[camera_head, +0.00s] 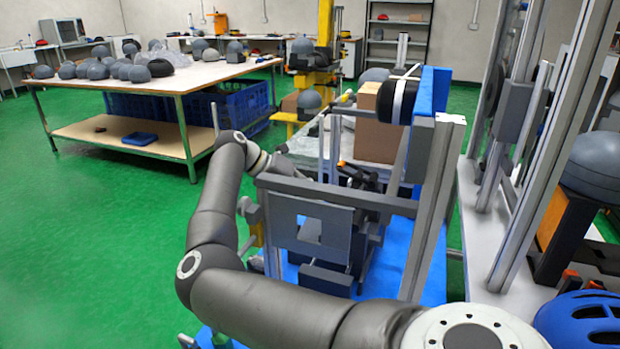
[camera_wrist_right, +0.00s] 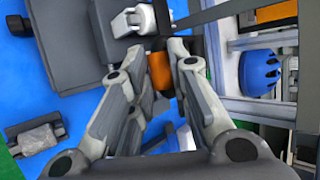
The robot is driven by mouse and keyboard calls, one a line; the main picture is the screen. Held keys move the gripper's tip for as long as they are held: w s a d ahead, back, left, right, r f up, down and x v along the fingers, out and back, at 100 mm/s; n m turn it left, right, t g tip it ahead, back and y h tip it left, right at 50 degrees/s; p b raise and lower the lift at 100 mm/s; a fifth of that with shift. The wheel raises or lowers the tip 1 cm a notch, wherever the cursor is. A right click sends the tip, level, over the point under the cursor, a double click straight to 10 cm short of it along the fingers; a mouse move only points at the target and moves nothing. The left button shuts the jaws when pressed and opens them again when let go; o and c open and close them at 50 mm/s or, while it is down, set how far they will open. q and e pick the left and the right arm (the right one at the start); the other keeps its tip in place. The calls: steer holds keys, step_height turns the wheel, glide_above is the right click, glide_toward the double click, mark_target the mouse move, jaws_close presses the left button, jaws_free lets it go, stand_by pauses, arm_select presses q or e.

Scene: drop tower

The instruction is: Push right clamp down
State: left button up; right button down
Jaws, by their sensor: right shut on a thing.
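The right clamp has an orange handle (camera_wrist_right: 160,74), seen at the top middle of the right wrist view. My right gripper (camera_wrist_right: 158,58) reaches up from the bottom there, with its grey fingers on both sides of the handle, shut on it. In the head view the gripper (camera_head: 362,178) is small and dark, behind a grey metal frame, and the orange of the clamp (camera_head: 346,164) shows beside it. The rest of the clamp is mostly hidden by the frame and fingers. My left gripper is not in view.
The grey frame with its plate (camera_head: 312,232) stands on a blue base, with a tall aluminium post (camera_head: 432,205) to its right. A cardboard box (camera_head: 378,125) is behind. A blue helmet (camera_head: 580,320) lies at the lower right. Green floor on the left is free.

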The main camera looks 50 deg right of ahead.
steer(key=c, duration=1.3)
jaws_free()
steer(key=shift+w+a+f, duration=0.1)
steer(key=shift+w+f, duration=0.05)
steer(key=shift+f, duration=0.1)
steer(key=shift+c, duration=0.2)
steer(key=shift+r, duration=0.1)
steer(key=v, duration=1.2)
